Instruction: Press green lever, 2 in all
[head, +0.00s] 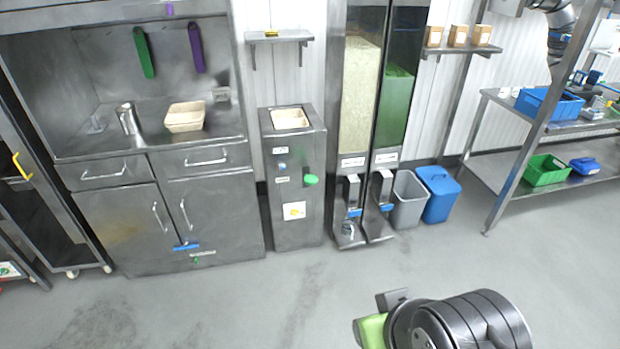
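A green lever (311,179) with a rounded end sticks out from the front of a narrow steel cabinet (297,222), left of centre. A pale container (290,118) sits in the top of that cabinet. My arm shows at the bottom right, with a round dark joint and a green and grey part (374,328) at its left. This end is well below and to the right of the lever, across open floor and apart from it. No fingertips can be made out, so I cannot tell whether my gripper is open or shut.
Two tall dispensers (361,95) with pale and green fill stand right of the lever cabinet. A grey bin (408,200) and a blue bin (438,194) stand beside them. A steel workbench (150,140) is at left, shelving (500,160) at right. The floor in front is clear.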

